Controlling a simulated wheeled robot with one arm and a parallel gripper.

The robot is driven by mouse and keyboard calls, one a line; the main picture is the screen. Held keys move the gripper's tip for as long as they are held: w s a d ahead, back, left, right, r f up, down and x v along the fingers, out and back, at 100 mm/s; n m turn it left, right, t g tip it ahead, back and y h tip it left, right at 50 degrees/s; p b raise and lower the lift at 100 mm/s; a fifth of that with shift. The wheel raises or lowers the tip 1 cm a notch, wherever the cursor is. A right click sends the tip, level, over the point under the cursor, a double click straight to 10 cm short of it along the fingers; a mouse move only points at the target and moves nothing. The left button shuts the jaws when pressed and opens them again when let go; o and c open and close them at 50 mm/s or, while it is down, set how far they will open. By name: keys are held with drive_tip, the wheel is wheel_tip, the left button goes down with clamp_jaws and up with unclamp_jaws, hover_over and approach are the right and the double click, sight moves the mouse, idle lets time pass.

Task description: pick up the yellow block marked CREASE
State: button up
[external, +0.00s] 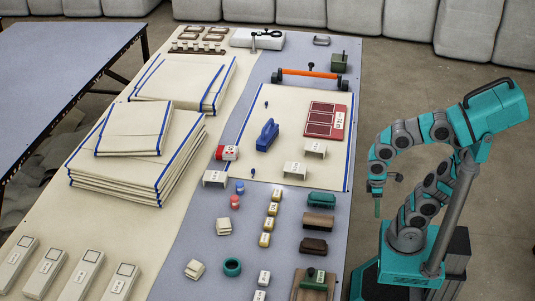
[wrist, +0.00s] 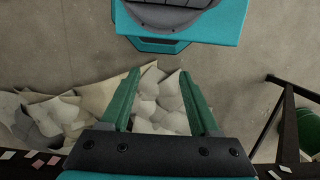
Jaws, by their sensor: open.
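Several small yellowish blocks (external: 272,209) with white labelled faces stand in a column on the grey strip of the table in the external view. Their lettering is too small to read, so I cannot tell which one is marked CREASE. My gripper (external: 377,207) hangs off the table's right side, apart from the blocks. In the wrist view, my gripper (wrist: 160,100) shows two green fingers spread apart with nothing between them. No yellow block is visible in the wrist view.
Green, brown and dark brown blocks (external: 318,222) stand between the yellowish blocks and the table's right edge. White brackets (external: 295,169) and a blue tool (external: 267,135) lie farther back. Folded cloth stacks (external: 125,165) fill the left. Pale scraps (wrist: 160,108) lie below my gripper.

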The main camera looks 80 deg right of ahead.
drive_tip(key=shift+o, duration=0.5)
